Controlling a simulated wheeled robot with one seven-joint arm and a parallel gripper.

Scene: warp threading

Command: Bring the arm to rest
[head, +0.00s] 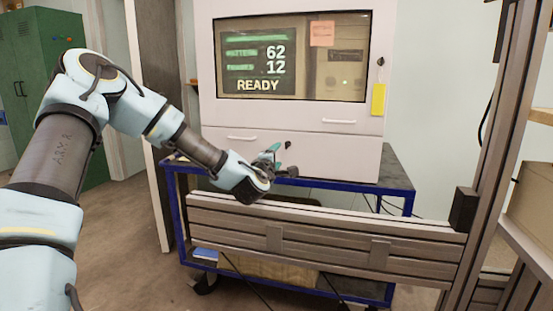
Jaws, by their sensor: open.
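My gripper (283,159) is in the head view, in front of the lower part of a white cabinet machine. My arm reaches in from the left, bends at the upper left and slopes down to the right. The gripper is open, and I see nothing held between its fingers. It is above the left part of a grey metal rail. I cannot tell whether it touches anything.
The white machine (230,158) shows READY on its screen (258,85) and stands on a blue-framed cart (400,187). The slotted metal rail (330,238) crosses in front and meets an upright post (497,150) at right. A green locker (50,60) stands at the left back.

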